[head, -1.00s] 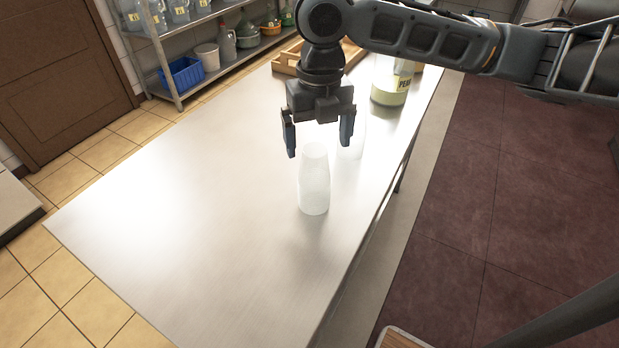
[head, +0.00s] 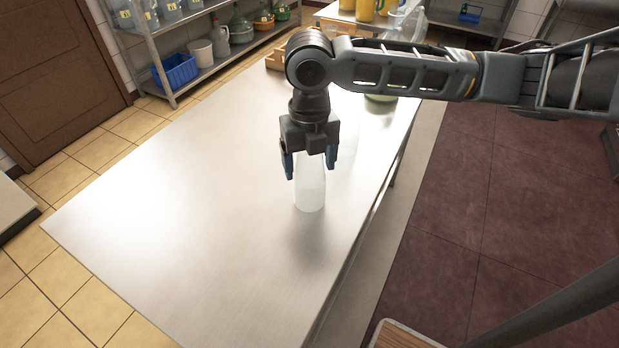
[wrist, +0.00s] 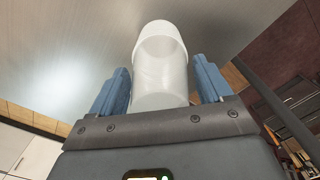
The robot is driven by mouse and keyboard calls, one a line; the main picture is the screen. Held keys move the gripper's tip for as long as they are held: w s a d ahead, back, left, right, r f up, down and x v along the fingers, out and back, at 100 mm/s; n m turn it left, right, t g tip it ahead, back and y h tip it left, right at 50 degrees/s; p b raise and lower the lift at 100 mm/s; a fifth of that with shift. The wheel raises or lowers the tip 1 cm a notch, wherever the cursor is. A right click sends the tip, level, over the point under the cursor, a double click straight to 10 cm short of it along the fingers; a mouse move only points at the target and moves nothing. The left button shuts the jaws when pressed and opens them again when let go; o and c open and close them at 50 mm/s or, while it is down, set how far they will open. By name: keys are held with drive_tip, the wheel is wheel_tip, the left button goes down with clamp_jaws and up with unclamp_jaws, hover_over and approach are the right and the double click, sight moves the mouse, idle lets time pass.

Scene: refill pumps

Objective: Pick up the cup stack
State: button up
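The cup stack (head: 310,193), a translucent white tapered column, stands upright on the steel table (head: 170,220). Its upper part is hidden by my gripper in the head view. My gripper (head: 311,167) points down over it, with one blue finger on either side. In the wrist view, the cup stack (wrist: 160,65) sits between the spread fingers of my gripper (wrist: 162,85). Narrow gaps seem to show beside it, so the fingers do not look closed on it.
A faint clear container (head: 349,140) stands just behind my gripper, partly hidden. A wooden tray (head: 274,60) and a greenish container (head: 380,97) are at the table's far end. The table's left and front are clear.

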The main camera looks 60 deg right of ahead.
drive_tip(key=c, duration=1.2)
drive_tip(key=shift+r, duration=0.1)
